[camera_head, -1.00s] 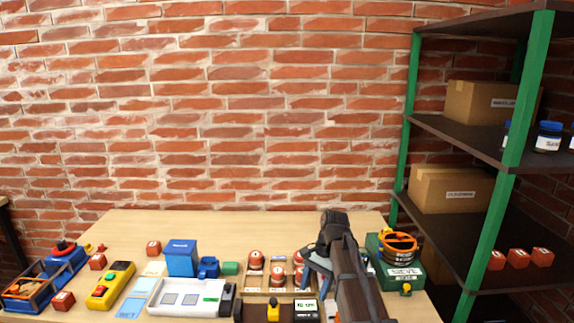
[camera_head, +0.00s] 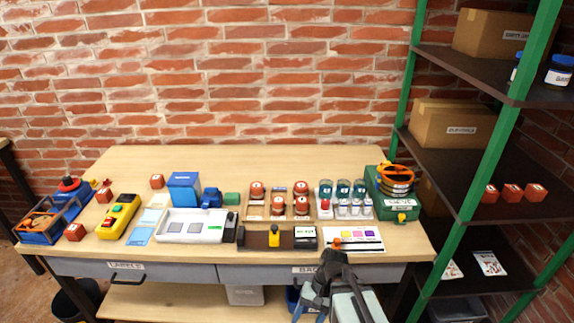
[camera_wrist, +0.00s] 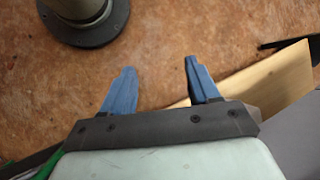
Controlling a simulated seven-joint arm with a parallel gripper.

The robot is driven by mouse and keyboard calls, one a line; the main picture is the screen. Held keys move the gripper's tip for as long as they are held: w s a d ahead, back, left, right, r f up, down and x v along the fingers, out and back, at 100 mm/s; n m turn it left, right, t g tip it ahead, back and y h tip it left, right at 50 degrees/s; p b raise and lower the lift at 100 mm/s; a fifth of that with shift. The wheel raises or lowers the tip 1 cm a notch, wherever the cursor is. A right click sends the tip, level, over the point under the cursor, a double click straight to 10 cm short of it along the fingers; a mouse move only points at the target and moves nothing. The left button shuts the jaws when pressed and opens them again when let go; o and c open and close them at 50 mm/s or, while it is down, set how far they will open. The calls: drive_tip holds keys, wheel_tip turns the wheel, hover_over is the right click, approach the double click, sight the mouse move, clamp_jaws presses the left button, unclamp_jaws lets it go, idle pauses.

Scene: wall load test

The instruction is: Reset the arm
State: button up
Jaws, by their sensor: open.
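My gripper shows in the wrist view (camera_wrist: 156,85) with its two blue fingers spread apart and nothing between them. Below the fingers in that view is the reddish-brown floor. In the head view my gripper (camera_head: 308,303) hangs at the bottom right of centre, in front of the table's front edge and drawers. It appears clear of the things on the tabletop.
The wooden table (camera_head: 270,160) carries a blue box (camera_head: 184,188), a white tray (camera_head: 205,228), red-topped jars (camera_head: 257,190), a colour card (camera_head: 352,239) and a green sieve machine (camera_head: 400,208). A green-posted shelf (camera_head: 480,140) stands right. The table's back strip is clear.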

drive_tip(key=s+d+f+n+g+h, duration=0.1)
drive_tip(key=s+d+f, duration=0.4)
drive_tip(key=s+f, duration=0.5)
drive_tip(key=s+d+f+n+h, duration=0.1)
drive_tip(key=s+d+f+h, duration=0.2)
drive_tip(key=s+d+f, duration=0.3)
drive_tip(key=s+f, duration=0.5)
drive_tip(key=f, duration=0.3)
drive_tip(key=shift+s+f+g, duration=0.3)
drive_tip(key=shift+f+g, duration=0.05)
drive_tip(key=shift+g, duration=0.05)
drive_tip(key=shift+d, duration=0.1)
